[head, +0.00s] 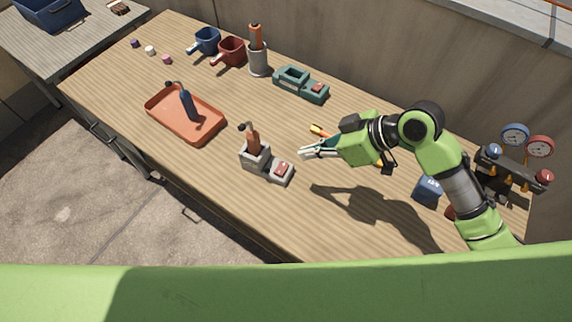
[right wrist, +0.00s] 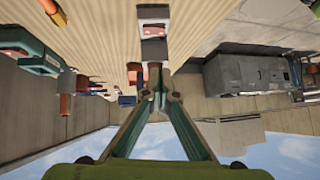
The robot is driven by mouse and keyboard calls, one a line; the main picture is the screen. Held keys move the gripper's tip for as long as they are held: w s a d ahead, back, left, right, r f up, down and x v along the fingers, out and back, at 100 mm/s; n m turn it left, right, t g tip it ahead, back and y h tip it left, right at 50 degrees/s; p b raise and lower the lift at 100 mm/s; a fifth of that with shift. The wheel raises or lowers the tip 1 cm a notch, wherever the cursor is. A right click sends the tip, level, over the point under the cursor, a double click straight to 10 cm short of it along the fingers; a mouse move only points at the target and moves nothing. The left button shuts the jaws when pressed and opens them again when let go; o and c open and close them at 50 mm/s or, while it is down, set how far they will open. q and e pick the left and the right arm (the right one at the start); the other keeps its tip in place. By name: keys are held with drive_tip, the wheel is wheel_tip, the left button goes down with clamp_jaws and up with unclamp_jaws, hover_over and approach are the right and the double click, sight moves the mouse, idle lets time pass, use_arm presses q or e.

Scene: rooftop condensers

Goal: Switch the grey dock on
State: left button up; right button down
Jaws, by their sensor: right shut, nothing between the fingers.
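The grey dock (head: 255,160) stands on the wooden bench near its front edge, with a brown-handled tool (head: 253,138) upright in it. On its right is a small box with a red switch (head: 281,169); whether the switch is on or off is too small to tell. My right gripper (head: 303,153) is shut and empty, to the right of the dock and above the bench, apart from the switch. The right wrist view shows the shut fingertips (right wrist: 158,78) pointing toward the dock, with its red switch (right wrist: 153,30) at the top. My left gripper is not in view.
A teal dock (head: 292,78) with a red switch stands behind. An orange tray (head: 170,128) holding a blue-handled tool lies to the left. Gauges (head: 515,134) are at the right.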

drive_tip(key=p, duration=0.1)
hover_over(278, 170)
drive_tip(key=d, duration=0.2)
drive_tip(key=f, duration=0.3)
drive_tip(key=s+f, duration=0.1)
drive_tip(key=f, duration=0.1)
drive_tip(key=shift+d, duration=0.2)
drive_tip(key=f, duration=0.2)
drive_tip(key=shift+a+f, duration=0.2)
drive_tip(key=shift+f, duration=0.15)
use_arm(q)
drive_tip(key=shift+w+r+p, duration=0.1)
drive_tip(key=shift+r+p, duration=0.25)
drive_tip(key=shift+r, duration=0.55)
use_arm(e)
drive_tip(key=shift+f, duration=0.9)
drive_tip(key=shift+s+f+t, duration=0.2)
drive_tip(key=shift+f+t, duration=0.05)
drive_tip(key=shift+t, duration=0.05)
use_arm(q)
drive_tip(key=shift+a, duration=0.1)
use_arm(e)
drive_tip(key=shift+w+d, duration=0.1)
drive_tip(key=shift+w, duration=0.05)
